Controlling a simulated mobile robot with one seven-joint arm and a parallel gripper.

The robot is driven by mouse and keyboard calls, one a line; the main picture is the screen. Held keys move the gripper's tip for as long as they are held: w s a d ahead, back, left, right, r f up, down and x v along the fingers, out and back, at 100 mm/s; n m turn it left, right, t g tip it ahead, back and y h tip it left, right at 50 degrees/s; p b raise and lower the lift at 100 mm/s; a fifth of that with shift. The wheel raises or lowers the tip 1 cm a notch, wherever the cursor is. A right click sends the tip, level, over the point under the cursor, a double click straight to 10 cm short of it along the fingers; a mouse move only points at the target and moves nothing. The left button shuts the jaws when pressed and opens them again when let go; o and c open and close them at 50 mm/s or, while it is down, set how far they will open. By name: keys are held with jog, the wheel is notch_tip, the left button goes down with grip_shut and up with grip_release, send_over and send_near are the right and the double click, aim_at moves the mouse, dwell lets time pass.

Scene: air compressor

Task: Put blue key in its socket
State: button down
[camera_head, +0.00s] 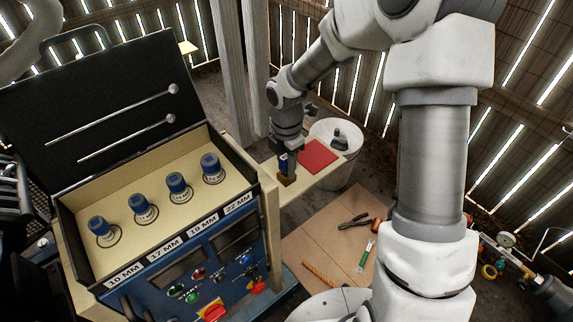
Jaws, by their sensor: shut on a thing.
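My gripper (287,168) points down over the pale board beside the red square, left of my arm's upright link. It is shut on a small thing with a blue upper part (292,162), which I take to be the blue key. A brassy block (287,181) shows just below; I cannot tell whether it is part of the held thing. The key's shape is mostly hidden by the fingers. Its socket cannot be made out for certain. The blue control panel (205,262) at lower left carries coloured knobs, including a small blue one (245,259).
An open black case (65,205) with several blue-topped sockets in a cream tray stands at left. The red square (318,156) and a white bucket (350,150) are right of my gripper. Pliers (354,221) and a green-handled tool (365,254) lie on a lower board.

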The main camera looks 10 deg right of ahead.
jog(key=c, duration=0.5)
grip_release()
notch_tip(320, 180, up, 17)
jog(key=shift+r+p, duration=0.2)
jog(key=shift+p, duration=1)
